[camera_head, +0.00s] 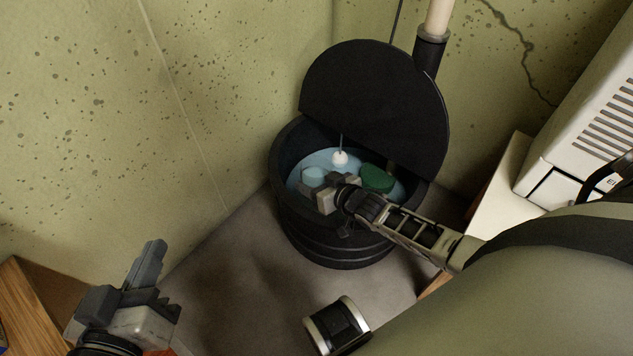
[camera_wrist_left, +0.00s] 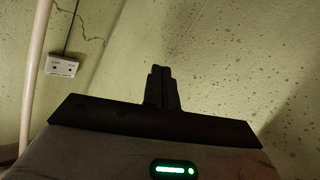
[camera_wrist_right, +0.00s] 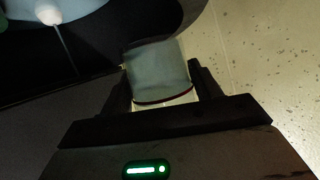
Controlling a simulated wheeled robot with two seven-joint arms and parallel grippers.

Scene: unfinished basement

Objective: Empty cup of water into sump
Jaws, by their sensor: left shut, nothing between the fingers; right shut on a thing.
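The sump (camera_head: 345,253) is a round black basin in the corner with its black lid (camera_head: 375,100) raised behind it. Bluish water, a white float ball (camera_head: 340,158) on a rod and a green object (camera_head: 377,178) show inside. My right gripper (camera_head: 322,186) is over the sump opening, shut on a pale translucent cup (camera_wrist_right: 158,75). The cup has a dark red ring at its near end; it shows small and pale in the head view (camera_head: 314,174). Its tilt and contents are unclear. My left gripper (camera_head: 150,265) is shut and empty at lower left; its closed fingers fill the middle of the left wrist view (camera_wrist_left: 161,88).
A pale pipe (camera_head: 437,20) rises behind the lid. A white vented appliance (camera_head: 590,125) stands at right. Speckled walls meet behind the sump. A wooden surface (camera_head: 28,315) is at lower left. Bare floor (camera_head: 235,275) lies between it and the sump.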

